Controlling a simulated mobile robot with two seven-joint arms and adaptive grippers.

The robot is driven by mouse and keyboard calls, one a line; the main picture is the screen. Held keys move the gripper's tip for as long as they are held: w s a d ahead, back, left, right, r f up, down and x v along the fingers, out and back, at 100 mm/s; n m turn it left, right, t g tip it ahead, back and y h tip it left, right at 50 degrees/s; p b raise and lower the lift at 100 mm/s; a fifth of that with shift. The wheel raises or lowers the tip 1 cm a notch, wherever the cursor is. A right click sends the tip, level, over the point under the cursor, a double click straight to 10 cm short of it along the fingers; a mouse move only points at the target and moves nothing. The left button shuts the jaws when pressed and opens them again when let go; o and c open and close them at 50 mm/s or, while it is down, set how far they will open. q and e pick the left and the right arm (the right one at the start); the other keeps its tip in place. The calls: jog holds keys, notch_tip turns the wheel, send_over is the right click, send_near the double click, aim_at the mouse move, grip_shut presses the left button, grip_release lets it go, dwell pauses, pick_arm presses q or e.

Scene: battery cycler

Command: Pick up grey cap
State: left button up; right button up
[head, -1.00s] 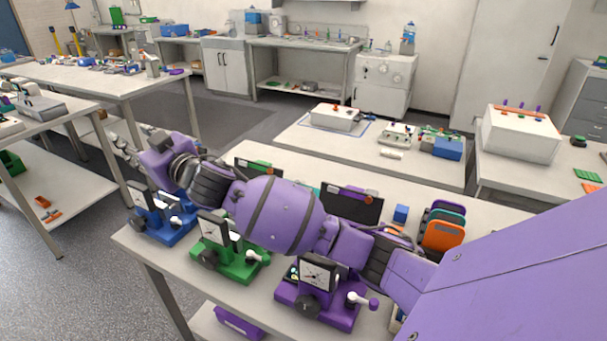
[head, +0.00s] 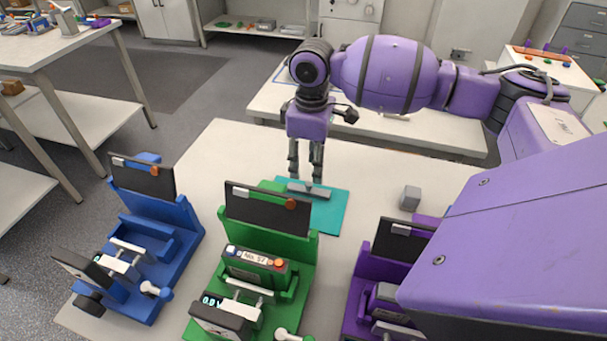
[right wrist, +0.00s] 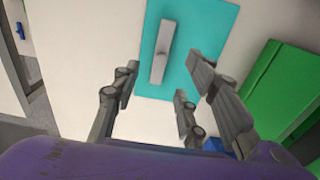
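The grey cap (head: 309,190), a flat grey bar with a small raised middle, lies on a teal mat (head: 326,214) behind the green station. It also shows on the mat in the right wrist view (right wrist: 162,52). My right gripper (head: 305,178) points down just above the cap, its fingers spread and empty. In the right wrist view the fingers (right wrist: 165,80) stand apart, with the cap lying ahead of them on the mat and nothing held. My left gripper is not in view.
Blue (head: 170,240), green (head: 295,270) and purple (head: 362,285) stations line the near side of the table. The green one holds a dark battery block (head: 255,263). A grey cube (head: 410,198) stands right of the mat. The white tabletop around the mat is mostly clear.

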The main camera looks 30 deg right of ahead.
aim_at(313, 191)
jog(key=f, duration=0.1)
jog(key=s+f, duration=0.1)
jog(key=shift+s+f, duration=0.15)
jog(key=shift+f, duration=0.2)
jog(key=f, duration=0.5)
jog(key=shift+w+d, duration=0.2)
jog(key=shift+d, duration=0.05)
jog(key=shift+r, duration=0.1)
jog(key=c, duration=0.9)
